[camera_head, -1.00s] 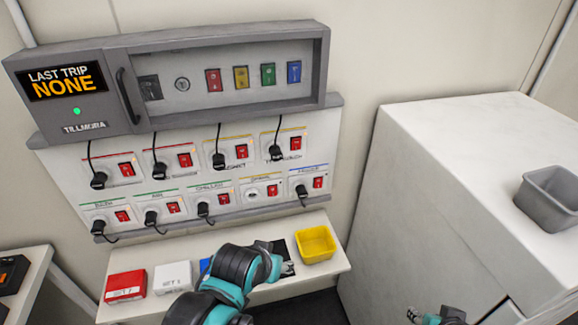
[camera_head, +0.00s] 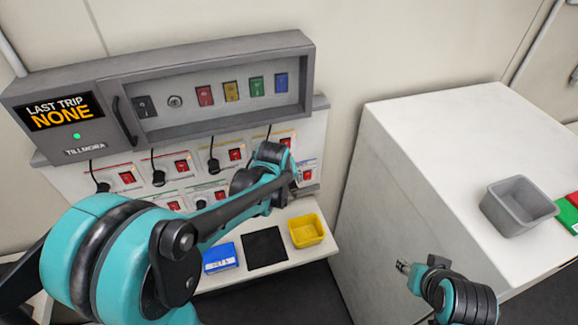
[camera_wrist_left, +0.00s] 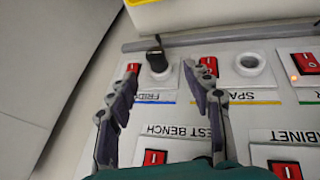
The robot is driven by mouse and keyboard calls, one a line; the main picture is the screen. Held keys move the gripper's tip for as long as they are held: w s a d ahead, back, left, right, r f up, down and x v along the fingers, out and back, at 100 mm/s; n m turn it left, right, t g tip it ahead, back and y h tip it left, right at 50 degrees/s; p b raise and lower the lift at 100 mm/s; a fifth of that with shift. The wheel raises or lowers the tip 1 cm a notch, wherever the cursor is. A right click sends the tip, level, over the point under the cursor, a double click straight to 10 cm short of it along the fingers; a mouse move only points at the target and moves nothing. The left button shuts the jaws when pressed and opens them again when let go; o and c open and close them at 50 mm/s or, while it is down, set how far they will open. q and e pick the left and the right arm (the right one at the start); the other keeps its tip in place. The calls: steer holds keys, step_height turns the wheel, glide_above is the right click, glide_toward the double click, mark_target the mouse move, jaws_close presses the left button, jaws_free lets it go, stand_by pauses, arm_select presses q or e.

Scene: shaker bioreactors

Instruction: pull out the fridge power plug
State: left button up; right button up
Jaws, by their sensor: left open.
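The fridge power plug (camera_wrist_left: 156,58) is black and sits in its white socket in the left wrist view, above the partly covered blue-striped fridge label (camera_wrist_left: 150,97). My left gripper (camera_wrist_left: 161,76) is open and empty, its fingertips appearing on either side of the plug; I cannot tell the remaining depth. In the head view my left arm hides the plug and the left fingers, while the fridge's red switch (camera_head: 307,175) shows beside the arm. My right gripper (camera_head: 404,267) is low in front of the white cabinet, too small to judge its jaws.
The empty spare socket (camera_wrist_left: 250,65) is beside the fridge plug. Other black plugs (camera_head: 158,178) and red switches fill the panel. Below are a shelf with a yellow bin (camera_head: 307,230) and blue box (camera_head: 220,257). A white cabinet (camera_head: 420,150) bears a grey bin (camera_head: 518,206).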

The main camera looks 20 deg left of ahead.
mark_target(293, 188)
arm_select(q)
steer(key=shift+n, duration=0.4)
steer(key=x, duration=0.6)
steer(key=w+x, duration=0.1)
steer(key=x, duration=0.2)
steer(key=shift+w+r+b, duration=0.1)
steer(key=shift+w+b, duration=0.15)
steer(key=shift+b, duration=0.05)
arm_select(e)
steer(key=shift+s+r, duration=0.1)
arm_select(q)
jaws_close()
steer(key=shift+s+d, duration=0.1)
steer(key=shift+s+d, duration=0.3)
steer(key=shift+s, duration=0.15)
steer(key=shift+s, duration=0.1)
steer(key=shift+s+d+b, duration=0.3)
steer(key=shift+s, duration=0.1)
arm_select(e)
steer(key=shift+f, duration=0.3)
arm_select(q)
steer(key=shift+s+d, duration=0.1)
